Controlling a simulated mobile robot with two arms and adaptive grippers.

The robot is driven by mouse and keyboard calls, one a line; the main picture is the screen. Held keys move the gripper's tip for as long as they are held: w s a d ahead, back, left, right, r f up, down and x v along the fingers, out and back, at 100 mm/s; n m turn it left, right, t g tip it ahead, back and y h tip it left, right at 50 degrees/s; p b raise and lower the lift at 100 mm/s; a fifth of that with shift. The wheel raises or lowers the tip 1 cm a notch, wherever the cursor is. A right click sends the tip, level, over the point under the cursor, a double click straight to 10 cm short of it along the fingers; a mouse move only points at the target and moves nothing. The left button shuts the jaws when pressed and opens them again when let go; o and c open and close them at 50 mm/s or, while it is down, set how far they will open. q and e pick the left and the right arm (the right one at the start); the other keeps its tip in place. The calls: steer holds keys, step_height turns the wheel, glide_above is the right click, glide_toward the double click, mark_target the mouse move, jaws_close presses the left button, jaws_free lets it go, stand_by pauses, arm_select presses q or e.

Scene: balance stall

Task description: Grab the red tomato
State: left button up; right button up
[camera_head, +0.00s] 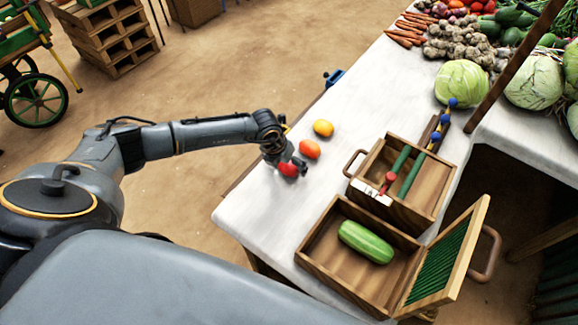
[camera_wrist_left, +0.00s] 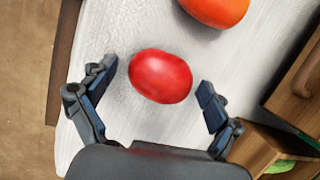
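The red tomato (camera_head: 289,169) lies on the white tabletop near its left edge. In the left wrist view the red tomato (camera_wrist_left: 160,76) is between and slightly ahead of the two spread fingers. My left gripper (camera_head: 290,166) is over the tomato and partly covers it in the head view. In the left wrist view my left gripper (camera_wrist_left: 155,92) is open, with a gap between each finger and the tomato. My right gripper is in neither view.
An orange-red tomato (camera_head: 310,149) and a yellow one (camera_head: 323,128) lie just beyond. A wooden box (camera_head: 308,246) holding a green striped vegetable (camera_head: 366,242) and another wooden box (camera_head: 431,186) stand to the right. Clear tabletop lies between.

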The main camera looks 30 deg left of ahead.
arm_select(q)
steer(key=c, duration=1)
steer(key=shift+r, duration=0.15)
